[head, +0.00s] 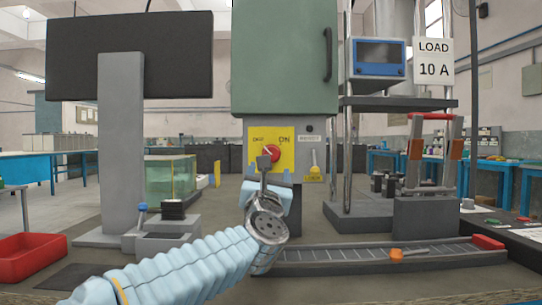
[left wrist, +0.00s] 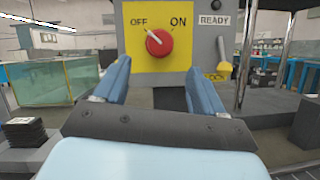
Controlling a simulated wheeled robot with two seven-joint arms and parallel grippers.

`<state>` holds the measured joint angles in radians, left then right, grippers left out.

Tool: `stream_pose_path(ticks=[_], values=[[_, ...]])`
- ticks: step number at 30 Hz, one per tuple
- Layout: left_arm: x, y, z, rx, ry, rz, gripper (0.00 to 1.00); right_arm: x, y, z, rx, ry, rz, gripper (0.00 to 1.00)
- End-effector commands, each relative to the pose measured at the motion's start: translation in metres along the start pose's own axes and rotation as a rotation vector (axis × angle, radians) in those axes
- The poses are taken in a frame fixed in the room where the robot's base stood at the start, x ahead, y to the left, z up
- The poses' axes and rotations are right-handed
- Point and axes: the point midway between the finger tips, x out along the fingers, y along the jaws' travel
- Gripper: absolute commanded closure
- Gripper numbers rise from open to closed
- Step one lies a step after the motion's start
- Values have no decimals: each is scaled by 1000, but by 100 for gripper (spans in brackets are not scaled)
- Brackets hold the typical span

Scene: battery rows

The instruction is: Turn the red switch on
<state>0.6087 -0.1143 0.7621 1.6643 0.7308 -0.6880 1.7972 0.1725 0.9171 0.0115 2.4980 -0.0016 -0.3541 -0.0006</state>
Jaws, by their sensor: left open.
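The red switch (head: 271,152) is a round knob on a yellow plate (head: 288,135) on the front of the grey cabinet, below the green box. In the left wrist view the red switch (left wrist: 160,43) has a pale pointer that tilts up-left toward the OFF mark; ON is printed to the right. My left gripper (head: 268,180) is in front of the panel, just below the knob. In the left wrist view its blue fingers stand apart with nothing between them, below the knob and apparently short of it. My right gripper is not in view.
A yellow lever (head: 314,165) with a yellow tag is right of the switch, under a READY label (head: 310,138). A ladder-like rail (head: 370,253) with an orange knob lies in front. A glass tank (head: 171,178) stands left, a red tray (head: 25,258) at far left.

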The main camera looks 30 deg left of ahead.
Motion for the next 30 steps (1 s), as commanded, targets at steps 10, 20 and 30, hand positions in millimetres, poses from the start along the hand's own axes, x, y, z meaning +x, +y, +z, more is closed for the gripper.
stream_pose_path(ticks=[10,20,30], values=[[69,0,2,-3,2,-1,31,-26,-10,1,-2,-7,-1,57],[80,0,0,1,-1,0,31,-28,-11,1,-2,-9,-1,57],[80,0,0,1,0,0,66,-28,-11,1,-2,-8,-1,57]])
